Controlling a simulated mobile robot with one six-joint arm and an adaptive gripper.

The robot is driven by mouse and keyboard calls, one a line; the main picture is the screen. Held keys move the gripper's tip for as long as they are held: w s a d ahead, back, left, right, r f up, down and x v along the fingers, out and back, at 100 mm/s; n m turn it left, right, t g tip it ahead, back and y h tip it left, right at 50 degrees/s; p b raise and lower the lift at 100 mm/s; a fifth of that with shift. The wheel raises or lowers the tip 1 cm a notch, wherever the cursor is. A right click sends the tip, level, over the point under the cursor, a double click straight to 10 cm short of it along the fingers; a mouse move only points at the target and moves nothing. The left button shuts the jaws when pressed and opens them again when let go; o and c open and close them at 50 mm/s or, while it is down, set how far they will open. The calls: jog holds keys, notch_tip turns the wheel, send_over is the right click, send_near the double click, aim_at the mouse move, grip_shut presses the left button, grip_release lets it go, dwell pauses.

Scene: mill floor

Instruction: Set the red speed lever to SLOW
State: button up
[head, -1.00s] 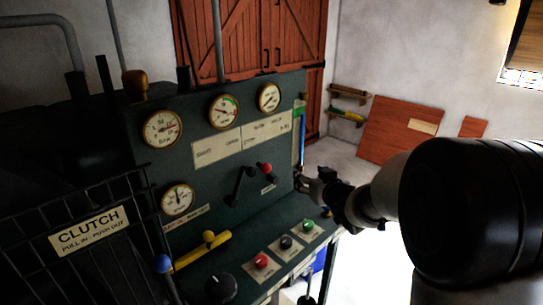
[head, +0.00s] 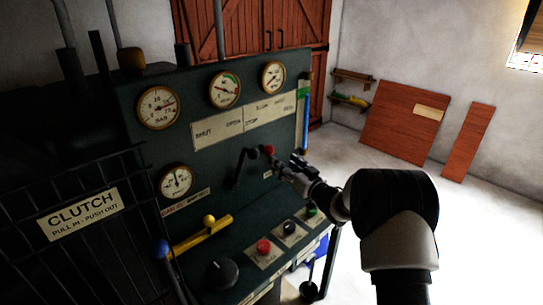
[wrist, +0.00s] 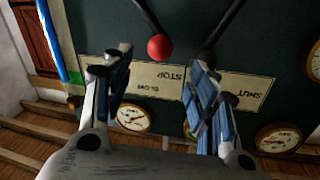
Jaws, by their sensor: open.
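The red speed lever's round red knob (head: 268,151) stands out from the dark green panel, below the label plate (head: 271,114) with STOP and SLOW. In the wrist view, upside down, the red knob (wrist: 160,47) is on its dark arm, nearest the word STOP, with SLOW farther left. My gripper (head: 284,165) is just right of the knob in the head view. In the wrist view the gripper (wrist: 160,60) is open and empty; the knob appears between and just beyond its fingertips. Whether a finger touches it I cannot tell.
A black lever (head: 252,153) stands close left of the red one, under the SHUT/OPEN plate (head: 217,133). Gauges (head: 225,90) line the panel. Push buttons (head: 263,247) and a yellow handle (head: 202,241) are on the ledge below.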

aim_at(272, 153)
jog(key=b+x, duration=0.1)
jog(key=x, duration=0.8)
jog(key=shift+w+a+b, duration=0.1)
jog(key=shift+b, duration=0.25)
jog(key=shift+c, duration=0.5)
grip_shut()
